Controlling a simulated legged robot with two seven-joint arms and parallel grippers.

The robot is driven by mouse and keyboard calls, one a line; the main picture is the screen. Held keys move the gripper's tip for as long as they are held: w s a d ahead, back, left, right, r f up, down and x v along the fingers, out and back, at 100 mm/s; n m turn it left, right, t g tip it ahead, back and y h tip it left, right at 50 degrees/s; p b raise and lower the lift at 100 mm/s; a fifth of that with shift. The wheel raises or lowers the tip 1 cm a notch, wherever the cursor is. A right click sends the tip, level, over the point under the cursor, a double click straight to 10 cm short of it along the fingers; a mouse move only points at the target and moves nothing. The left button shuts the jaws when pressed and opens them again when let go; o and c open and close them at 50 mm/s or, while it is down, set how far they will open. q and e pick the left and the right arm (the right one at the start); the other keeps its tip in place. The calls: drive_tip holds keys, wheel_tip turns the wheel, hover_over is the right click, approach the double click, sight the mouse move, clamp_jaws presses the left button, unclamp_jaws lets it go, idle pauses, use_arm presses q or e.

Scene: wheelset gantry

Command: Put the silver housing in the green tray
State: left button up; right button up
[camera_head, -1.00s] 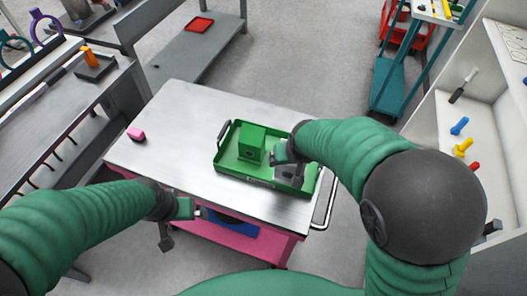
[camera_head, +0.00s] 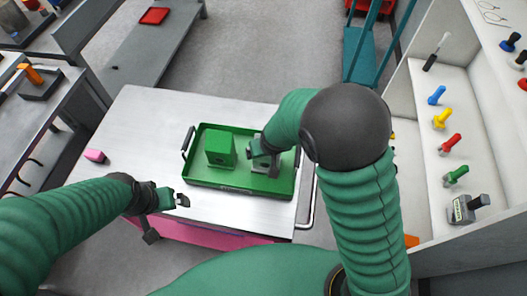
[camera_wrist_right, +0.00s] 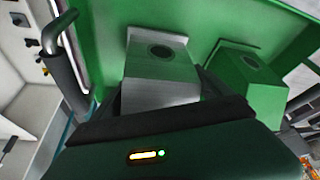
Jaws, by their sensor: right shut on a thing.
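The silver housing (camera_head: 263,165) is inside the green tray (camera_head: 235,188), at its right side. In the right wrist view the silver housing (camera_wrist_right: 160,72) shows its sloped face with a dark round hole. My right gripper (camera_head: 262,152) is shut on it; the fingers are partly hidden by the arm and by the wrist's dark edge. Whether the housing touches the tray floor cannot be told. A green housing (camera_head: 220,149) stands beside it in the tray's left half. My left gripper (camera_head: 182,200) is empty and looks open above the table's front edge.
A shelf at the right holds coloured bolts (camera_head: 440,118) and a grey housing-like part (camera_head: 463,208). A red tray (camera_head: 154,15) lies on a far bench.

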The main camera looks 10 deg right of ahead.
drive_tip(key=shift+w+d+f, duration=0.2)
drive_tip(key=shift+d+f, duration=0.1)
drive_tip(key=shift+d, duration=0.1)
drive_tip(key=shift+c, duration=0.8)
drive_tip(key=o, duration=1.5)
drive_tip(key=shift+s+a, duration=0.1)
drive_tip(key=shift+a, duration=0.05)
drive_tip(key=shift+o, duration=0.2)
drive_tip(key=shift+s+a+r, duration=0.1)
drive_tip(key=shift+a+r, duration=0.15)
drive_tip(key=shift+a, duration=0.6)
drive_tip(key=shift+a+r, duration=0.1)
drive_tip(key=shift+r, duration=0.15)
drive_tip(key=d+p+v, duration=0.1)
drive_tip(key=p+v, duration=0.2)
drive_tip(key=v, duration=0.8)
use_arm(q)
drive_tip(key=shift+w+a+r, duration=0.1)
drive_tip(key=shift+a+r, duration=0.1)
drive_tip(key=shift+r, duration=1.3)
use_arm(e)
drive_tip(key=s+d+g, duration=0.1)
drive_tip(key=s+d, duration=0.7)
drive_tip(key=s, duration=0.2)
drive_tip(key=shift+s+d+f+m+g, duration=0.2)
drive_tip(key=shift+d+f+m+g, duration=0.1)
drive_tip(key=shift+d+f+g, duration=0.1)
